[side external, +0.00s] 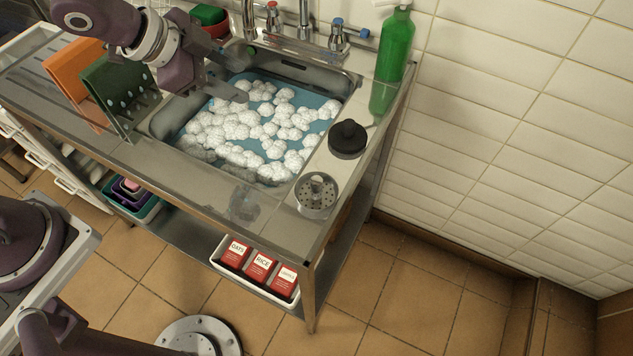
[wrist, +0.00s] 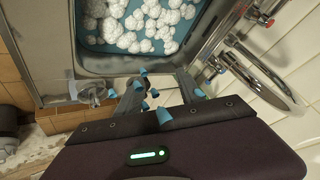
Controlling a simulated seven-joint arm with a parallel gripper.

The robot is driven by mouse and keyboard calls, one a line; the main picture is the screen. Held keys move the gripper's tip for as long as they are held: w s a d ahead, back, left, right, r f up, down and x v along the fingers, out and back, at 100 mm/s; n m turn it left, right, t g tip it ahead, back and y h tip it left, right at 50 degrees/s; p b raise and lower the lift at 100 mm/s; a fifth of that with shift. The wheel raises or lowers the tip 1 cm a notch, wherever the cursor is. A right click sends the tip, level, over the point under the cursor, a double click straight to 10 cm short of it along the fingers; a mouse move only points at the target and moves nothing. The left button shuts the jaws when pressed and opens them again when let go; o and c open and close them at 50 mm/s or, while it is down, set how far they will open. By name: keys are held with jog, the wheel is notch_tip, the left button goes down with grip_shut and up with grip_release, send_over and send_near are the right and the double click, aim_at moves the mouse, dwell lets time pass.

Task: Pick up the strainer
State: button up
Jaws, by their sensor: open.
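The strainer (side external: 316,195) is a small round metal basket with a perforated base. It stands on the bare counter at the front right of the sink. In the wrist view, a shiny metal shape (wrist: 92,92) at the left looks like the strainer, partly hidden by my gripper. In the side view my gripper (side external: 238,78) is up and to the left of the strainer, appearing over the sink and clear of the strainer. Its two fingers are apart with nothing between them. The fingers also show in the wrist view (wrist: 165,88).
A black round knobbed object (side external: 347,138) stands just behind the strainer. The sink (side external: 352,88) holds blue water and white foam. A green bottle (side external: 393,55) stands by the tiled wall. Taps (side external: 305,20) line the back. Orange and green boards (side external: 108,95) stand at the left.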

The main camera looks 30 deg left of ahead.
jog(key=s+d+f+m+g+h, duration=0.1)
jog(key=d+f+m+g+h, duration=0.15)
jog(key=d+f, duration=0.3)
jog(key=m+g+h, duration=0.2)
jog(key=h, duration=0.4)
send_near(312, 179)
jog(key=x, duration=0.4)
jog(key=shift+d+f, duration=0.15)
jog(key=shift+d, duration=0.05)
jog(key=x, duration=0.6)
jog(key=shift+w+d+f, duration=0.1)
jog(key=shift+d, duration=0.1)
grip_shut()
